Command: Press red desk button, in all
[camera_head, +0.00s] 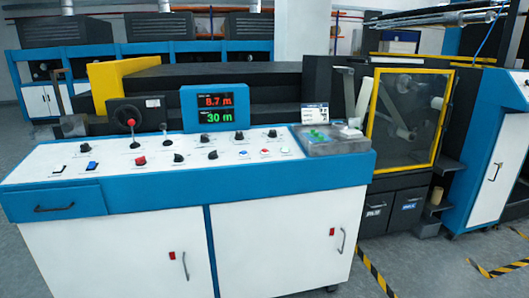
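A white-topped control desk (60,153) with blue edges stands in front of me. A red button (140,161) sits on the desk's left half, near the front. A small red button (265,152) sits in a row at the right, close to small blue and white ones. I cannot tell from the picture which red one is the task's button. Neither of my grippers is in view.
A display (216,107) reads 8.7 m and 30 m behind the desktop. Several black knobs (213,155) and levers crowd the panel. A grey tray (335,140) with green pieces lies at the right end. A yellow-framed machine door (405,118) stands beyond. Floor at right is open.

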